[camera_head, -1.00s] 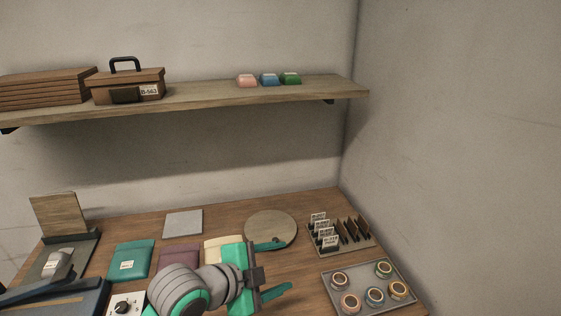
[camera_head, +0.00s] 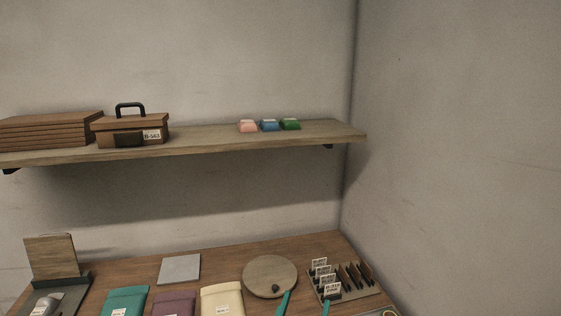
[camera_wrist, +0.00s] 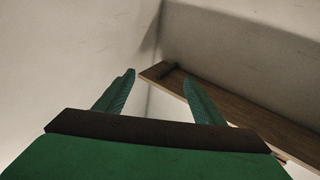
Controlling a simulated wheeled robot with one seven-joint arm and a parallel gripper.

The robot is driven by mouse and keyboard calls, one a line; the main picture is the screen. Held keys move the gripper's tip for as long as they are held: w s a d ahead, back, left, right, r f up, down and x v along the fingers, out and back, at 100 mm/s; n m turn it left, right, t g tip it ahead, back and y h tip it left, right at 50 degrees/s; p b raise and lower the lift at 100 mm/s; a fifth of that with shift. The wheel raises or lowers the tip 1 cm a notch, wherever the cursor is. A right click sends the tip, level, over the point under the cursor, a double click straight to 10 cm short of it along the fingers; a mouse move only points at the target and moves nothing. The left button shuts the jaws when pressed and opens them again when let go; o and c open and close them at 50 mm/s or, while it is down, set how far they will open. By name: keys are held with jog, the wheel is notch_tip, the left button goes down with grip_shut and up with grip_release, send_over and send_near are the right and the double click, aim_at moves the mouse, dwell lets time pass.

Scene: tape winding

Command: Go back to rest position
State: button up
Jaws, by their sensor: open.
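My gripper (camera_head: 306,297) shows at the bottom edge of the head view as two teal fingertips in front of the round wooden board and the card rack. In the wrist view my gripper (camera_wrist: 159,77) is open, its two green fingers apart with nothing between them. The rest of my arm is out of the head view. The wrist view looks at bare walls, a corner and the wooden shelf (camera_wrist: 235,105).
The shelf (camera_head: 205,145) holds brown boards (camera_head: 50,131), a labelled box (camera_head: 132,132) and three small coloured blocks (camera_head: 269,125). On the table lie a round board (camera_head: 268,270), a grey square (camera_head: 180,268), several pouches (camera_head: 222,299) and a card rack (camera_head: 345,285).

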jog(key=s+a+f+n+g+y, duration=0.3)
jog(key=s+f+n+y, duration=0.35)
jog(key=s+f, duration=1.65)
jog(key=s+a+m, duration=0.2)
jog(key=s+m, duration=0.1)
jog(key=s, duration=1)
jog(key=shift+s+a+r+g, duration=0.15)
jog(key=shift+r+g, duration=0.2)
jog(key=shift+g, duration=0.05)
